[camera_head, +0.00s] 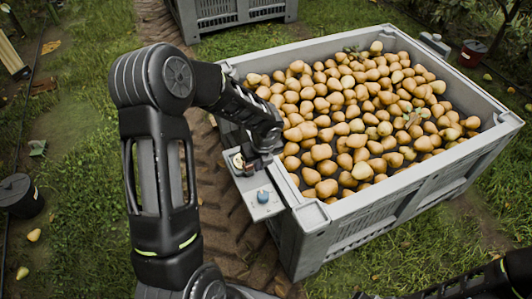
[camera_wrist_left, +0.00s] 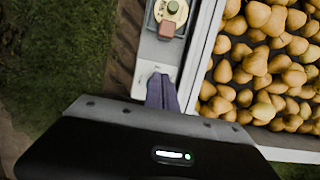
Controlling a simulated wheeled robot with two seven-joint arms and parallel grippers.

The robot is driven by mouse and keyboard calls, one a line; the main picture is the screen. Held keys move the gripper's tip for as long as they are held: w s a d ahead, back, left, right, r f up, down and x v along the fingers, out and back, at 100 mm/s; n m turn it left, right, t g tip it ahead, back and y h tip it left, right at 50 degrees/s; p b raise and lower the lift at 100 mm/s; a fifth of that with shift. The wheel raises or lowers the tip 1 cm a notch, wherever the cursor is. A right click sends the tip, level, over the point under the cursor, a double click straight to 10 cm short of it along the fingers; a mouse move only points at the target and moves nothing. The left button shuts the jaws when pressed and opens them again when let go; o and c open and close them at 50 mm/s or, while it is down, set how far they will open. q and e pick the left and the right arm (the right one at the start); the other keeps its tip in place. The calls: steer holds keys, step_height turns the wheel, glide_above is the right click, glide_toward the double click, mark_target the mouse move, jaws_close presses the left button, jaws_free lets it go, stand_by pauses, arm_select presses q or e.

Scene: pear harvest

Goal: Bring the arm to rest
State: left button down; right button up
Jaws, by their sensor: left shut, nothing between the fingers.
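My left arm comes in from the left in the head view and reaches over to the near left side of the pear crate (camera_head: 300,232). My left gripper (camera_head: 250,168) is just above a small grey shelf (camera_head: 262,209) on the crate's side. In the left wrist view the fingers of my left gripper (camera_wrist_left: 162,90) are together with nothing between them, over the pale shelf surface. My right arm shows dark at the bottom right of the head view; its fingers cannot be made out there.
The crate is full of pears (camera_head: 350,120). The shelf bears a blue round thing (camera_head: 263,196) and a device with a yellowish dial (camera_wrist_left: 173,8) and a reddish block (camera_wrist_left: 167,29). Another crate (camera_head: 236,12) stands behind. A dark bucket (camera_head: 19,196) is at the left on grass.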

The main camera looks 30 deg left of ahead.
arm_select(q)
steer(key=s+d+f+n+h, duration=0.2)
steer(key=s+d+f+n, duration=0.2)
steer(key=d, duration=0.3)
steer(key=s+d+f+n+g+h, duration=0.1)
steer(key=s+d+f+n+h, duration=0.2)
steer(key=d, duration=0.4)
steer(key=s+d+f+n+h, duration=0.1)
steer(key=s+d+f+n, duration=0.3)
steer(key=d+n, duration=0.25)
steer(key=s+d+f+n, duration=0.3)
steer(key=s+d+n, duration=0.3)
steer(key=s+n, duration=0.4)
steer(key=n, duration=0.3)
steer(key=shift+s+f+h, duration=0.2)
steer(key=shift+f+h, duration=0.1)
steer(key=shift+f, duration=0.05)
